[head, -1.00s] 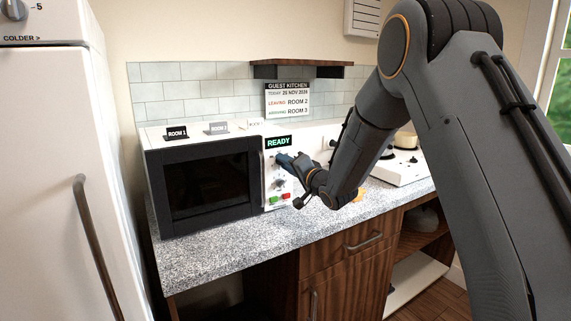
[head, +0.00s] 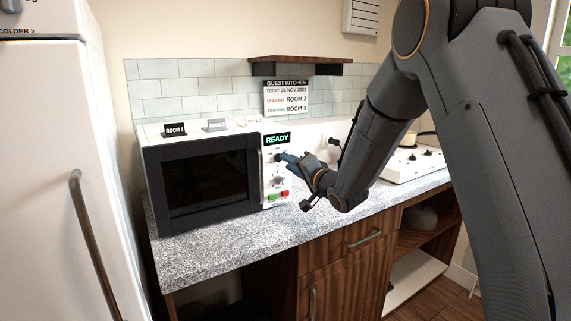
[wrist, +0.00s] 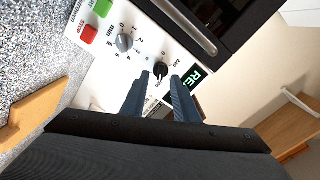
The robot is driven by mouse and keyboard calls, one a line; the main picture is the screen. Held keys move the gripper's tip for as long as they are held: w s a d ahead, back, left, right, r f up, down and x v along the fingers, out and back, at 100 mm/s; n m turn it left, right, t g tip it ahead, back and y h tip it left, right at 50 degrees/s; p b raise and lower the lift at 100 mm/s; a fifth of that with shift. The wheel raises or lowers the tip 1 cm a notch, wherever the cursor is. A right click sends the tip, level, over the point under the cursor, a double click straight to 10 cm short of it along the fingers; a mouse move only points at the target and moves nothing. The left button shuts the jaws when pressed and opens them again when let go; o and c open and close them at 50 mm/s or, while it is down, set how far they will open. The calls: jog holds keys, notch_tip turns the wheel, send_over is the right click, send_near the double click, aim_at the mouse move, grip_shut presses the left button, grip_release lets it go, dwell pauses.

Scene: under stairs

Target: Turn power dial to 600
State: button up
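The white microwave's control panel (head: 273,170) is right of its dark door. The upper, black dial (wrist: 160,69) is the one nearest my fingertips, with printed marks around it that are too small to read; I take it as the power dial. My gripper (wrist: 159,76) is open, with one dark finger on either side of this dial and gaps beside it. I cannot tell whether the fingers touch it. The grey lower dial (wrist: 124,42) has minute numbers around it. In the head view my gripper (head: 286,157) is at the panel's upper part.
A green READY display (head: 277,139) sits above the dials, and green and red buttons (head: 284,193) below. The microwave (head: 154,190) stands on a speckled counter (head: 230,246). A fridge (head: 45,160) is at left, a hob (head: 410,165) at right. Small room signs (head: 174,129) stand on top.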

jog(key=shift+b+v, duration=0.35)
jog(key=shift+v, duration=1.8)
jog(key=s+d+f+n+g+h, duration=0.2)
jog(key=s+d+f+g+h, duration=0.6)
jog(key=s+d+f, duration=0.65)
jog(key=s+d+f+n+g+h, duration=0.1)
jog(key=s+d+g, duration=0.1)
jog(key=s, duration=1)
jog(key=s+d+f+n+g+h, duration=0.1)
jog(key=s+g, duration=0.3)
jog(key=s, duration=0.8)
jog(key=shift+s+d+f+n, duration=0.4)
jog(key=shift+d+f+n, duration=0.2)
jog(key=shift+d+f, duration=0.2)
